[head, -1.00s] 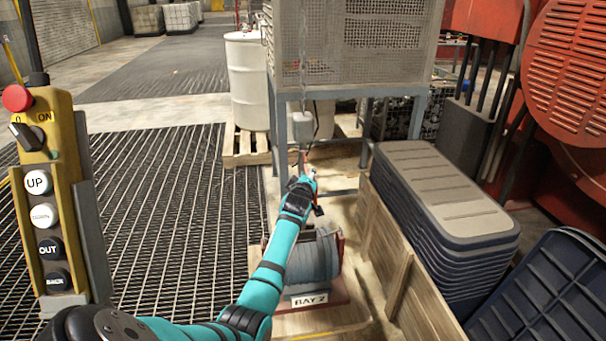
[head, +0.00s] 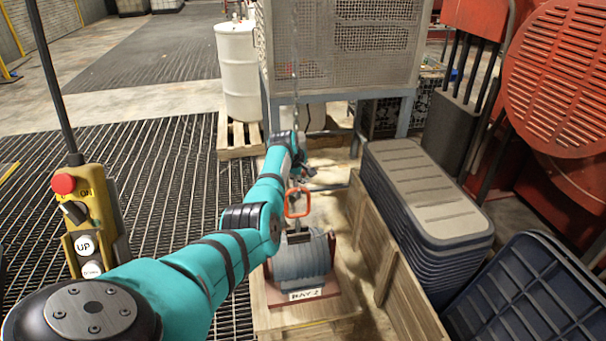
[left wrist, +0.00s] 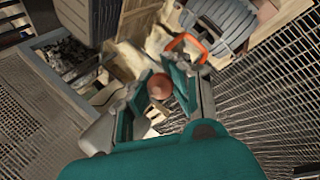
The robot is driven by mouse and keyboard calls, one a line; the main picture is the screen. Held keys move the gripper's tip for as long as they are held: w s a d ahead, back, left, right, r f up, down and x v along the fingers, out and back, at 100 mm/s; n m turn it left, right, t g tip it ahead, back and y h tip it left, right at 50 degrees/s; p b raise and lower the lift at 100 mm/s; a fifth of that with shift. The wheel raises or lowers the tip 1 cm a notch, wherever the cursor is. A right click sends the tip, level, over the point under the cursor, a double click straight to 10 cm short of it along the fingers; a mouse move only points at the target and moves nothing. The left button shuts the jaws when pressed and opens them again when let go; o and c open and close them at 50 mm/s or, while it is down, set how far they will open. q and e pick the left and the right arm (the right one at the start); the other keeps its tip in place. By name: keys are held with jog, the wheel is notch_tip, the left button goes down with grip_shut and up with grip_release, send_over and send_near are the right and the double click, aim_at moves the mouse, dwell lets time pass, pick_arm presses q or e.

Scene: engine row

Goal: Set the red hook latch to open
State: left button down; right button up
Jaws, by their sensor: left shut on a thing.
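An orange-red hook (head: 297,203) hangs just below my left gripper (head: 304,168), above a grey ribbed drum. It also shows in the left wrist view (left wrist: 187,44), just beyond the fingers. In that view a dull red round part (left wrist: 160,87) sits between the two fingers of my left gripper (left wrist: 156,92), which is shut on it. How this part joins the hook, and which way the latch stands, I cannot tell. A chain (head: 295,60) runs down from above behind my arm. My right gripper is out of view.
The grey drum (head: 303,262) stands on a red cradle marked BAY 2 (head: 308,294). Stacked dark bins (head: 425,205) stand right of a wooden crate wall (head: 378,245). A yellow pendant (head: 105,215) hangs at the left. A mesh cage (head: 345,45) is behind; open grating lies left.

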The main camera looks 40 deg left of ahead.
pick_arm(q)
jog(key=shift+w+a+r, duration=0.2)
jog(key=shift+a+r, duration=0.1)
jog(key=shift+r, duration=0.3)
jog(key=shift+w+a+r, duration=0.2)
jog(key=shift+a+r, duration=0.1)
jog(key=shift+r, duration=0.3)
jog(key=shift+a+r, duration=0.1)
jog(key=shift+r, duration=0.05)
jog(key=c, duration=1.1)
grip_release()
jog(key=shift+s, duration=0.1)
jog(key=shift+c, duration=0.2)
jog(key=shift+f, duration=0.2)
jog(key=v, duration=1.2)
